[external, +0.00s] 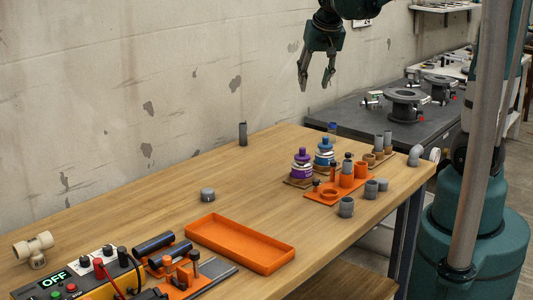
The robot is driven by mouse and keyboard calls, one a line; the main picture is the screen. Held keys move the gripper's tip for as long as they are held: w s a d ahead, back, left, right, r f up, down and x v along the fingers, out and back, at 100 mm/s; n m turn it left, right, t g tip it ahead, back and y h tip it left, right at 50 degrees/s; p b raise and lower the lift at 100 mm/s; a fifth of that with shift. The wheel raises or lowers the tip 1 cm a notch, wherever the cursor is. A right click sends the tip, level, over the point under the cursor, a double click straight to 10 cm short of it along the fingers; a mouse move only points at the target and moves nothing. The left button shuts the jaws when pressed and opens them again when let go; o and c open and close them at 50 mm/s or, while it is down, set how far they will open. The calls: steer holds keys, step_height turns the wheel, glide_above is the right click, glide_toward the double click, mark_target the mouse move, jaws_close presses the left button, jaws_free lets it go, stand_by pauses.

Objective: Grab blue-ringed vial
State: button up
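My gripper (315,86) hangs high above the far end of the wooden table, fingers pointing down and apart, with nothing between them. I cannot make out for certain which piece is the blue-ringed vial. A small blue-topped piece (332,127) shows at the table's far edge, behind the bottles. A blue-capped bottle (324,154) with a white band stands beside a purple-capped bottle (301,165). A grey vial-like piece (347,164) stands in the orange holder (325,194), too small to show a ring colour. My gripper is well above all of these.
Grey pipe pieces (346,207) and fittings crowd the table's right end. An orange tray (240,244) lies empty at the front. A dark upright cylinder (243,134) stands near the wall. A control box (55,277) is at lower left. The table's middle is mostly clear.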

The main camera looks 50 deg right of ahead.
steer(key=w+d+f+m+g+h, duration=0.1)
steer(key=w+d+f+m, duration=0.1)
steer(key=w+d+f, duration=0.3)
steer(key=w+d+f+m+g, duration=0.1)
steer(key=w+d+f+m, duration=0.15)
steer(key=d, duration=0.45)
steer(key=m+g, duration=0.2)
steer(key=m, duration=0.2)
glide_toward(332, 130)
steer(key=shift+w+d+f+h, duration=0.15)
steer(key=shift+w+d+f, duration=0.05)
steer(key=shift+f, duration=0.4)
steer(key=shift+w+d+f+h, duration=0.15)
steer(key=shift+d+f, duration=0.1)
steer(key=shift+f, duration=0.3)
steer(key=shift+d+f, duration=0.4)
steer(key=shift+b+x, duration=0.35)
steer(key=shift+x, duration=0.95)
steer(key=shift+b+x, duration=0.6)
steer(key=shift+x, duration=1.95)
steer(key=shift+w, duration=0.15)
steer(key=shift+c, duration=0.7)
steer(key=c, duration=0.8)
